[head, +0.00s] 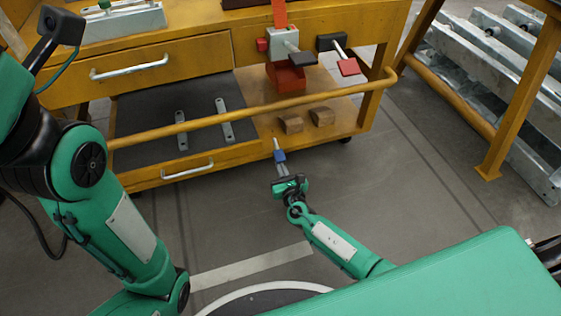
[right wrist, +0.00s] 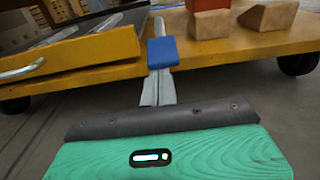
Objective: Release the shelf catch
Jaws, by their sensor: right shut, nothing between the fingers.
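My right gripper (head: 279,155) is low in front of the cart's lower shelf, well below both paddles. My left gripper is out of view.
An orange rail (head: 215,122) crosses the cart's front. The lower shelf holds wooden blocks (head: 291,122) and, on a dark mat, grey bars (head: 224,120). Drawers with silver handles are at left. An orange frame with metal beams (head: 490,80) stands right. Floor before the cart is clear.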

